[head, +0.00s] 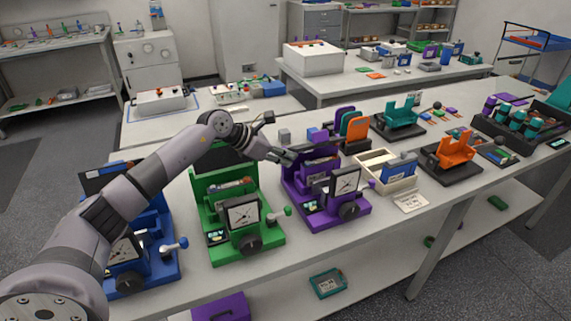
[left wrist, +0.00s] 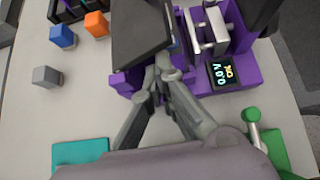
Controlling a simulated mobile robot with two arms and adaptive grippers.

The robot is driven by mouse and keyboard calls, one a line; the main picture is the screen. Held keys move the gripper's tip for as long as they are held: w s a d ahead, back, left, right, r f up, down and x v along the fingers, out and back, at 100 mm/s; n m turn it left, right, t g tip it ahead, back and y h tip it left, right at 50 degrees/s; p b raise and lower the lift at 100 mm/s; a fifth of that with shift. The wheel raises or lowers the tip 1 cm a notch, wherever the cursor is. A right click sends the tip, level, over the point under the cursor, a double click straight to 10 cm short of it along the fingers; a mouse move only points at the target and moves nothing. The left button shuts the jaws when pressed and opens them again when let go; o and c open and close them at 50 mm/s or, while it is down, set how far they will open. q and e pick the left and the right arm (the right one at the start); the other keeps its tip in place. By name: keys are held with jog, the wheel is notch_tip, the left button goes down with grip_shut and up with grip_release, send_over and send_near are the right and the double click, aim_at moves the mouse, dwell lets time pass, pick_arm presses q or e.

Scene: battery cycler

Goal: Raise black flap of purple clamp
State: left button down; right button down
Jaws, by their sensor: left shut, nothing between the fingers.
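My left gripper (head: 284,157) is shut and empty at the clamp's left rear. In the left wrist view its fingertips (left wrist: 163,68) are at the flap's lower edge, partly overlapping it; whether they touch cannot be told. My right gripper is not in view.
A green clamp (head: 245,215) and a blue clamp (head: 158,262) stand to the left, the green one under my left arm. A small grey block (left wrist: 47,76) lies near the purple clamp. A wooden box (head: 398,183) and an orange holder (head: 455,152) stand to the right.

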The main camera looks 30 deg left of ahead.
pick_arm(q)
jog(key=shift+w+a+r+b, duration=0.15)
jog(key=shift+a+r+b, duration=0.05)
jog(key=shift+r+b, duration=0.25)
jog(key=shift+w+a+r+b, duration=0.15)
jog(key=shift+r+b, duration=0.15)
jog(key=shift+r, duration=0.15)
jog(key=shift+a+r, duration=0.1)
jog(key=shift+r, duration=0.05)
dwell(0.4)
jog(key=v, duration=1.2)
